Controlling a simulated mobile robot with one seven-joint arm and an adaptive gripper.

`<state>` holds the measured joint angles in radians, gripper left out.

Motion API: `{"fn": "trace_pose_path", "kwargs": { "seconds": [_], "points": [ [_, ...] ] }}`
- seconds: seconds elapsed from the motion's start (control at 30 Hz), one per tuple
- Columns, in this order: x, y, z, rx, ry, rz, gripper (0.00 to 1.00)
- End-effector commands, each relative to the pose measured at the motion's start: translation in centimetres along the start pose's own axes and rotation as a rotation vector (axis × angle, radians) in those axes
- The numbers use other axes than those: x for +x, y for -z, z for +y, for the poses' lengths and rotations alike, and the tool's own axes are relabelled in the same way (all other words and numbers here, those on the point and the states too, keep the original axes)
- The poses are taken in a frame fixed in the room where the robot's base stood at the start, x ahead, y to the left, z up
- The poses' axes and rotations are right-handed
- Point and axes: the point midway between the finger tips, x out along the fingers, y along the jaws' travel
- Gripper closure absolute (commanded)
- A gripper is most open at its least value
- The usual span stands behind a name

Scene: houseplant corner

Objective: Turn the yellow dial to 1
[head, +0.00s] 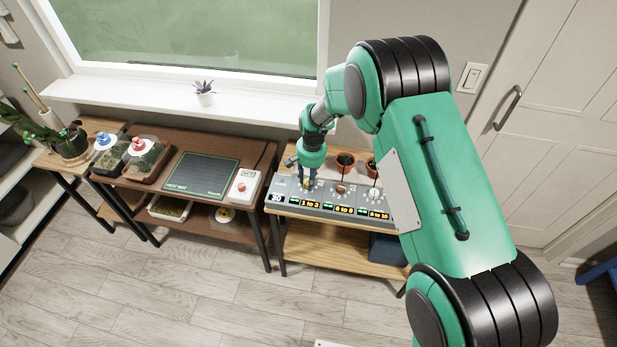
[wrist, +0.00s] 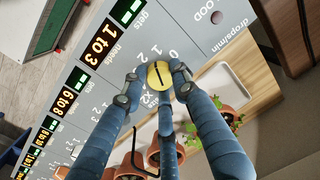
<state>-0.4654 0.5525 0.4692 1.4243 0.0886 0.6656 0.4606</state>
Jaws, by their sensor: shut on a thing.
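The yellow dial (wrist: 160,75) sits on a grey control panel (wrist: 205,28), with a dark line across its face. Printed numerals, including 0, 1 and 2, curve around its upper side in the wrist view. The line slants slightly from upright, but I cannot tell which numeral it marks. In the head view, my gripper (head: 309,182) reaches down to the panel's left part and mostly hides the dial. A display reading "1 to 3" (wrist: 101,42) is beside this dial.
A brown dial (head: 341,188) and a pale dial (head: 374,193) stand to the right on the panel, with displays "6 to 8" and "8 to 10". Small potted plants (head: 345,163) stand behind. A heat mat (head: 201,173) lies on the table to the left.

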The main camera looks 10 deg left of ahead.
Motion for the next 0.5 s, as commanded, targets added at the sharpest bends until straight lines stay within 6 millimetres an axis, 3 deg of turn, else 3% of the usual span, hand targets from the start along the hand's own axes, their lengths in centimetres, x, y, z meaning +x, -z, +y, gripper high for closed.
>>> {"fn": "trace_pose_path", "kwargs": {
  "seconds": [0.5],
  "points": [
    [0.01, -0.11, -0.07, 0.216, 0.0, 0.013, 0.98]
  ]
}}
